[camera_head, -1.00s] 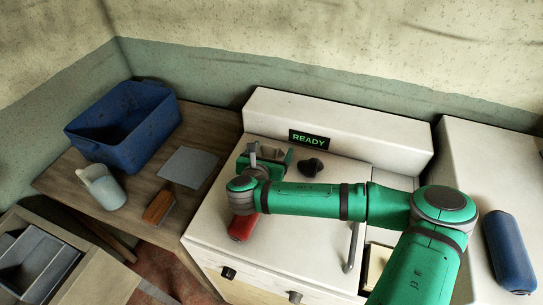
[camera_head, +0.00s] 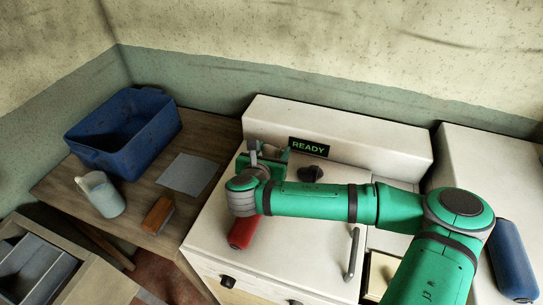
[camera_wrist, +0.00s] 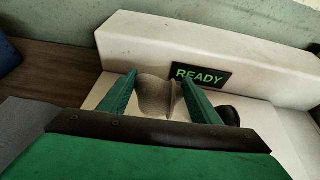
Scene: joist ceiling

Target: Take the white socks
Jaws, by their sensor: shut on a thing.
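The white socks (camera_wrist: 155,92) show in the wrist view as a pale grey-white, folded bundle between my two green fingers. My gripper (camera_wrist: 160,84) is shut on them, with a finger on each side. In the head view my gripper (camera_head: 268,155) is over the back left of the white machine top, left of the READY display. A small pale grey piece of the socks (camera_head: 253,147) shows there. The wrist hides the rest. I cannot tell whether the socks touch the surface.
The white machine (camera_head: 312,215) carries a black knob (camera_head: 311,173) and a red object (camera_head: 243,232). The wooden table (camera_head: 75,190) holds a blue bin (camera_head: 125,150), a jug (camera_head: 103,198), a brush (camera_head: 158,215) and a grey cloth (camera_head: 188,174). A blue cylinder (camera_head: 512,260) lies right.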

